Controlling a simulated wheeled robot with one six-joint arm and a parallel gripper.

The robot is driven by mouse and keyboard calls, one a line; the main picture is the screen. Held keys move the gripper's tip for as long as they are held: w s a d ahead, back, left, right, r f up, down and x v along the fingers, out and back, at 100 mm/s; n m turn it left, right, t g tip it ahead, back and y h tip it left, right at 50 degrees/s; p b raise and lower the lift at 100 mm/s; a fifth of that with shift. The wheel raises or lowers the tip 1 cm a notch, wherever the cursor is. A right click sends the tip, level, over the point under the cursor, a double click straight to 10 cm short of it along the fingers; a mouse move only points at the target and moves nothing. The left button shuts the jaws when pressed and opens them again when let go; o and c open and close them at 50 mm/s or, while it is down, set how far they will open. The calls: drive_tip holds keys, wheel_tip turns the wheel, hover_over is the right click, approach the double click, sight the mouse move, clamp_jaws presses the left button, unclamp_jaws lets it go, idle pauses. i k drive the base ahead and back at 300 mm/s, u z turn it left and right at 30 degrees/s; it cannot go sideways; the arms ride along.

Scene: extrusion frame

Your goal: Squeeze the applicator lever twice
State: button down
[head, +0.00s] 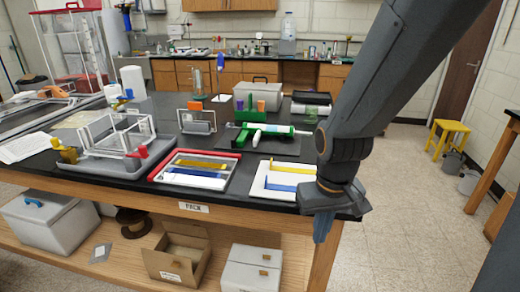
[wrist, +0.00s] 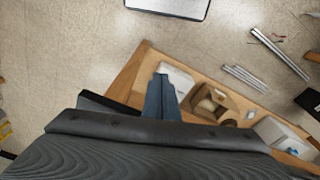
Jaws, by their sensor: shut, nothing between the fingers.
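The applicator (head: 277,129), a green and white tube-shaped tool, lies on a black base near the middle of the black-topped table in the head view. Its lever cannot be told apart clearly at this size. My gripper (head: 323,229) hangs fingers down at the table's front right corner, to the right of and nearer than the applicator, not touching it. Its blue-grey fingers are together and empty. In the wrist view my gripper (wrist: 161,98) shows above the floor and lower shelf; the applicator is not seen there.
A white sheet with yellow and blue strips (head: 284,178) lies in front of the applicator. A red-edged tray (head: 160,176) and a clear frame on a grey tray (head: 95,158) stand to the left. A grey bin (head: 257,94) stands behind.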

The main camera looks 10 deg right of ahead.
sight(256, 139)
drive_tip(key=u, duration=2.45)
drive_tip(key=k, duration=1.15)
drive_tip(key=z, duration=1.6)
drive_tip(key=i, duration=0.5)
drive_tip(key=u, duration=0.05)
